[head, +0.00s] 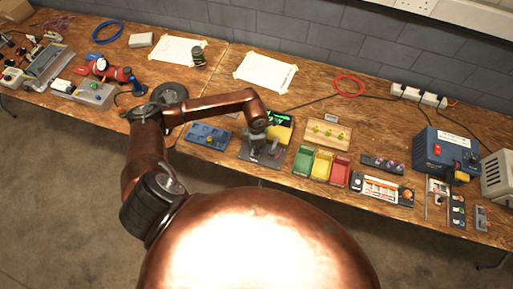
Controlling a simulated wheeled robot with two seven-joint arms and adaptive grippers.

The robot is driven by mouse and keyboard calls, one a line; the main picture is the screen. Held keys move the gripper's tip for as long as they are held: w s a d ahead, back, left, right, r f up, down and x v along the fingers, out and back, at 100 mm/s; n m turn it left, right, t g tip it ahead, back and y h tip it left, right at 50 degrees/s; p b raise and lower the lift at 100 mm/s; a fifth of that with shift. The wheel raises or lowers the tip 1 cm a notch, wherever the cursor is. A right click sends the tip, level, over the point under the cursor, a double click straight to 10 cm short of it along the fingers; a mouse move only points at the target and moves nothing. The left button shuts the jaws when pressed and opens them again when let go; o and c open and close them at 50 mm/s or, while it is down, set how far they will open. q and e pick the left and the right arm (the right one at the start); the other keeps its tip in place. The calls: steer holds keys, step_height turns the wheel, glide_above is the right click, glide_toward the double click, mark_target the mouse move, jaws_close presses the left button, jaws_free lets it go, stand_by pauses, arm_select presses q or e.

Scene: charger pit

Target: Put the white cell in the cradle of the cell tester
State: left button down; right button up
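A device with a lit green display (279,117), a yellow part (279,134) and a dark grey base (264,158) stands near the bench's front edge; it looks like the cell tester. My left gripper (257,148) points down over this base, at its left part. The gripper and wrist hide much of the base, so I cannot make out the cradle. I cannot see whether the fingers are open or shut, or whether they hold anything. I cannot pick out the white cell. My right gripper is not in view.
A blue tray (199,130) lies left of the gripper. Right of it are green (303,160), yellow (321,164) and red (340,170) bins, with a wooden rack (322,136) behind. A blue machine (445,150) stands further right.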

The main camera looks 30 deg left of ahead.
arm_select(q)
steer(key=c, duration=1.8)
jaws_free()
steer(key=shift+o, duration=0.2)
steer(key=shift+r, duration=0.15)
steer(key=shift+r+p, duration=0.8)
steer(key=shift+r, duration=0.4)
steer(key=shift+r+p, duration=1.2)
steer(key=shift+r, duration=1)
